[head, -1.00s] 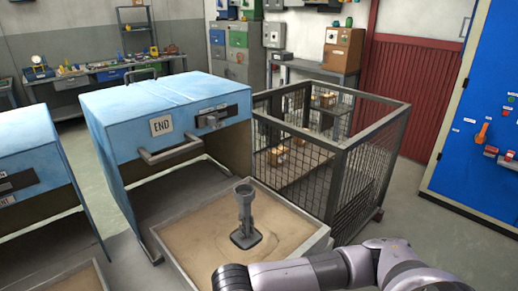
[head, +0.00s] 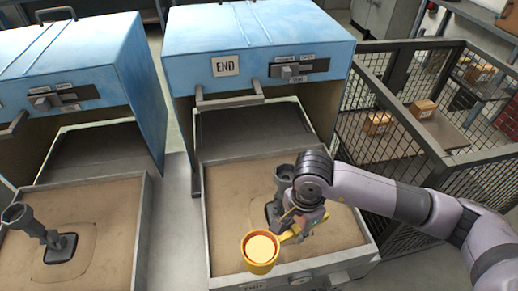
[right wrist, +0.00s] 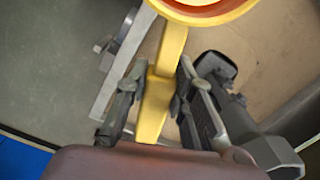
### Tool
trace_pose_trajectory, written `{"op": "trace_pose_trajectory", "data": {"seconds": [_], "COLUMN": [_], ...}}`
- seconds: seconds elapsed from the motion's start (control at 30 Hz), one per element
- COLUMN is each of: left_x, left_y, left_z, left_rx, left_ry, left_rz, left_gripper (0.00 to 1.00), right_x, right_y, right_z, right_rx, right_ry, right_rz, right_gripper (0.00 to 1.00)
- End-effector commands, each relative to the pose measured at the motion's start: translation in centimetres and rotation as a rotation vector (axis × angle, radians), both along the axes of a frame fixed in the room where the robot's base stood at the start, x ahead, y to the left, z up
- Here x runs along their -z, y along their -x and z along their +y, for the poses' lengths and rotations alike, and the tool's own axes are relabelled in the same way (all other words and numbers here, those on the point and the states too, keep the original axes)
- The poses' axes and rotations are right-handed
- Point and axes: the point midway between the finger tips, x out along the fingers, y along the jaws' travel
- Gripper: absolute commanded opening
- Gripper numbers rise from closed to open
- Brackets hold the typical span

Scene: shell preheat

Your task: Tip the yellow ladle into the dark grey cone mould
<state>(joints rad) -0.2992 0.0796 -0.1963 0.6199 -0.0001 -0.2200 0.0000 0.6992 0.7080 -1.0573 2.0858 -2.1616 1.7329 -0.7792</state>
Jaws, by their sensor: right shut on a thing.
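My right gripper (head: 294,222) is shut on the handle of the yellow ladle (head: 246,262). The ladle's round cup looks upright, with pale orange contents, over the front of the right sand tray. In the right wrist view the gripper (right wrist: 157,88) has the yellow handle (right wrist: 167,55) between its fingers, and the cup is cut off at the top. A dark grey cone mould (head: 283,176) stands in that tray just behind the gripper, partly hidden by it. It also shows in the right wrist view (right wrist: 213,66), right of the fingers. My left gripper is out of view.
A similar grey mould (head: 45,234) stands in the left sand tray (head: 110,255). Behind the right tray (head: 225,215) is a blue hood (head: 262,30) marked END, with a protruding handle. A mesh cage (head: 440,160) with boxes stands at the right.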

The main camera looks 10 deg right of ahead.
Motion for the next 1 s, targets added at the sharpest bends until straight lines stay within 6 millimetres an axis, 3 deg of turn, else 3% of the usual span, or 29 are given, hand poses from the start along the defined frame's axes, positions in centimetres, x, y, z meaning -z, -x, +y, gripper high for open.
{"op": "trace_pose_trajectory", "data": {"seconds": [0.03,1.0], "left_x": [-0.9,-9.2], "left_y": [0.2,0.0], "left_z": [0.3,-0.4], "left_rx": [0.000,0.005], "left_ry": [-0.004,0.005], "left_rz": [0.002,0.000], "left_gripper": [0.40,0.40], "right_x": [-1.4,-18.2], "right_y": [-0.5,-6.3], "right_z": [0.5,7.6], "right_rx": [0.099,2.155], "right_ry": [-0.003,0.019], "right_rz": [0.000,0.035], "right_gripper": [0.00,0.00]}}
